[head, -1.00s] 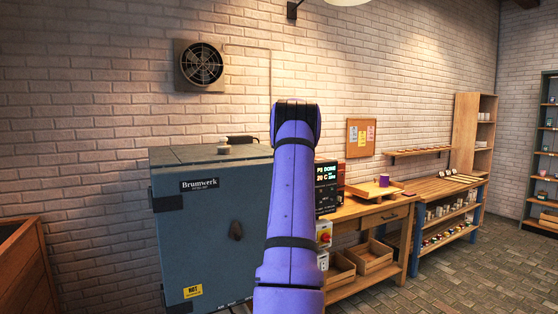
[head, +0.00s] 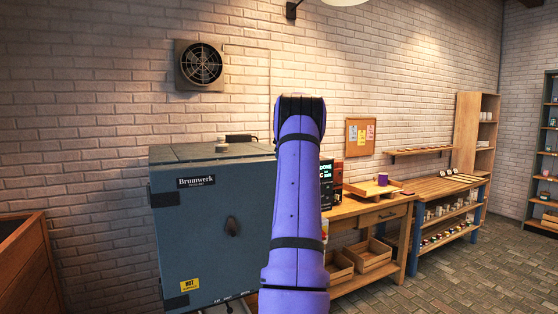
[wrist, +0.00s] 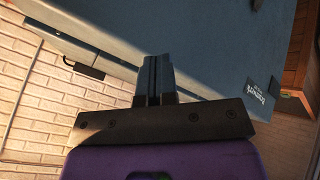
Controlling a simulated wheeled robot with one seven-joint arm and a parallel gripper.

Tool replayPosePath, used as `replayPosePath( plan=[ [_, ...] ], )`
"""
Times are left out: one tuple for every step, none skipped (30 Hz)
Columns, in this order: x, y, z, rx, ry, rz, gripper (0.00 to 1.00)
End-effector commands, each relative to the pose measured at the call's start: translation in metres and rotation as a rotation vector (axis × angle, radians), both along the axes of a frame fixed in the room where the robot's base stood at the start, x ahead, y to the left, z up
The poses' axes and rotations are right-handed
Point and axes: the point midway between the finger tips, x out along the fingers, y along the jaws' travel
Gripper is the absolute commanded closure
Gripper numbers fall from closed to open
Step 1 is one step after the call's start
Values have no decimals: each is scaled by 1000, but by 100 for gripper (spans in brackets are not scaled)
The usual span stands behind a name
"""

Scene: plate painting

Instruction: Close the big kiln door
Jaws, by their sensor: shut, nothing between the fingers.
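The big kiln (head: 215,153) is a blue-grey box against the brick wall. In the head view my gripper is hidden behind my purple arm, at the door's right side. In the wrist view my gripper (wrist: 153,75) is shut and empty, its tips over the door's upper edge; contact is unclear.
A wooden bin (head: 22,265) is at the left. A dark object (head: 240,138) lies on the kiln's top. Paved floor (head: 460,265) is open at the right.

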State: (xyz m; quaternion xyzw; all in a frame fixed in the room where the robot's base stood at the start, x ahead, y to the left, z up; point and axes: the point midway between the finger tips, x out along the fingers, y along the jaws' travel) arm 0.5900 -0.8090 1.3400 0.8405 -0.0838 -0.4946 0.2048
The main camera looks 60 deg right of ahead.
Motion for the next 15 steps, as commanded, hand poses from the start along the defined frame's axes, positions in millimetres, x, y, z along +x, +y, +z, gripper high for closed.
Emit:
replayPosePath(
  plan=[
    [-6,-1,8,-4,-1,-3,100],
    [-9,-1,12,-4,0,-3,100],
    [-12,-1,17,-5,-1,-3,100],
    [-15,-2,20,-5,-1,-3,100],
    [-18,-2,23,-5,-1,-4,100],
    [-22,-2,28,-5,-1,-4,100],
    [-25,-2,33,-5,0,-4,100],
    [-28,-2,37,-5,-1,-4,100],
    [-32,-2,42,-5,-1,-3,100],
    [-34,-2,45,-5,-1,-3,100],
    [-37,-2,49,-6,-1,-3,100],
    [-40,-2,52,-5,0,-4,100],
    [-42,-2,55,-4,0,-4,100],
    [-43,-2,57,-4,0,-4,100],
    [-45,-2,59,-5,0,-4,100]
  ],
)
